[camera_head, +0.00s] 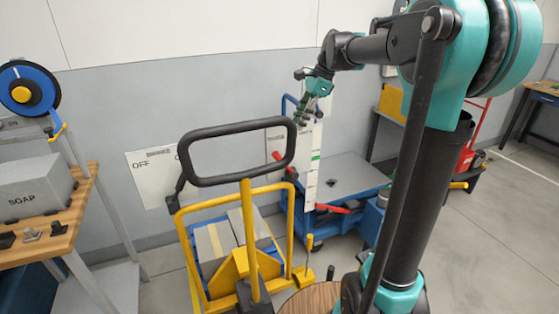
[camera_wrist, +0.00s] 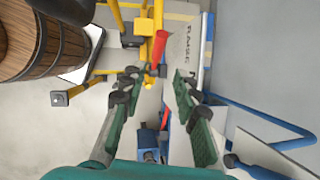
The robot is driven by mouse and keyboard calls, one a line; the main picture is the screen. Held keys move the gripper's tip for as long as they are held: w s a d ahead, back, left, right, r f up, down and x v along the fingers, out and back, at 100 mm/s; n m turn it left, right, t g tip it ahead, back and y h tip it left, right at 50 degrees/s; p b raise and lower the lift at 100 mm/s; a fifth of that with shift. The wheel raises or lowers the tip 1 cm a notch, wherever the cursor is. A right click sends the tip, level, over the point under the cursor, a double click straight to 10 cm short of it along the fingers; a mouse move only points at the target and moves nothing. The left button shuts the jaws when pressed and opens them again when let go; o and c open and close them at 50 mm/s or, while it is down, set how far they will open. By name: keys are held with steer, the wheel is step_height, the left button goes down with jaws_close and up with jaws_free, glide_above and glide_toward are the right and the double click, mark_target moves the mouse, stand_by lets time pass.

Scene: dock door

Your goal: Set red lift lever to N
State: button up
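A red lever handle (camera_head: 279,158) stands out to the left of a white upright plate (camera_head: 313,170) on a blue lift cart (camera_head: 302,215). In the wrist view the red lever (camera_wrist: 160,50) lies just beyond my fingertips, between their lines and nearer the left finger. My gripper (camera_head: 301,110) is above the plate, pointing down. In the wrist view its green-padded fingers (camera_wrist: 159,84) are apart with nothing between the tips. I cannot read any N mark.
A yellow trolley (camera_head: 250,225) with a black handle loop (camera_head: 240,150) stands left of the cart, carrying boxes. A second red part (camera_head: 333,208) is low on the cart. A wooden barrel (camera_wrist: 40,45) is at the wrist view's upper left. Open floor lies right.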

steer(key=x, duration=1.7)
jaws_close()
